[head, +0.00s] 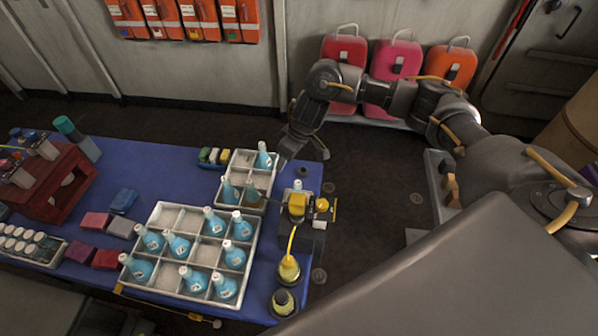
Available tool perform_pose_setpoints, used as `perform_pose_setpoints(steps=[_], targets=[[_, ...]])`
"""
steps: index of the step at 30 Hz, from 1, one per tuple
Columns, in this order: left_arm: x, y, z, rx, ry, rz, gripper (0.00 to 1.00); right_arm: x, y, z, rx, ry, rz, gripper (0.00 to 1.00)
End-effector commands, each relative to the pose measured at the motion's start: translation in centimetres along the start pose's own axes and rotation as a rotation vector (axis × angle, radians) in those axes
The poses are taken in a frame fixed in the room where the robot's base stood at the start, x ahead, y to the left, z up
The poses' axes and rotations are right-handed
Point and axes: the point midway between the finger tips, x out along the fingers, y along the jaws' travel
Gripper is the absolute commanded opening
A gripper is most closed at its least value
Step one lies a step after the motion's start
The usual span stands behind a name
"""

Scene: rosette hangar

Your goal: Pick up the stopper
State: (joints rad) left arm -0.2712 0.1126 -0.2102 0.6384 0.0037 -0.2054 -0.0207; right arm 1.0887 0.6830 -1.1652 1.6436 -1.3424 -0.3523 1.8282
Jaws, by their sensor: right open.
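A small dark round piece (302,172), which looks like the stopper, sits on the far right corner of the blue table (150,165). My right gripper (304,154) points down just beyond it, near the table's far right edge. Its two fingers are spread apart and I see nothing between them. I cannot tell the exact height of the fingertips above the table. My left gripper is out of view.
A small divided tray (236,207) and a larger one (160,287) hold blue flasks. A yellow and black device (298,207) stands near the table's right edge, with yellow-topped pieces (289,268) in front. Suitcases (343,62) stand by the wall.

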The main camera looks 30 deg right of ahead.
Motion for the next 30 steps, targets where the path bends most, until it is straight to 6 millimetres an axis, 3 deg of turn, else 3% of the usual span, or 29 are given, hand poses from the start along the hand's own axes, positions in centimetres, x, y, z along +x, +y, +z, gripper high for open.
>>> perform_pose_setpoints(steps=[1,3,10,14,22,30], targets=[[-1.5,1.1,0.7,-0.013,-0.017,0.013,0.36,-1.8,-0.1,0.8,-0.009,-0.044,0.032,0.51],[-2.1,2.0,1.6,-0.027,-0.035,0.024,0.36,-2.5,0.0,2.3,-0.008,-0.096,0.067,0.51],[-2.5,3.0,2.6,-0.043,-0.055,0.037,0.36,-3.1,0.3,4.1,-0.003,-0.155,0.111,0.51],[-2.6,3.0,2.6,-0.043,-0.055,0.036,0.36,-2.1,0.4,4.3,-0.001,-0.157,0.109,0.51],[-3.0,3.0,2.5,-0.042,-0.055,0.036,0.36,1.8,0.7,4.9,-0.002,-0.156,0.109,0.51],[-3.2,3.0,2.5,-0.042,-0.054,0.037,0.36,2.7,0.8,5.0,-0.003,-0.153,0.109,0.51]])
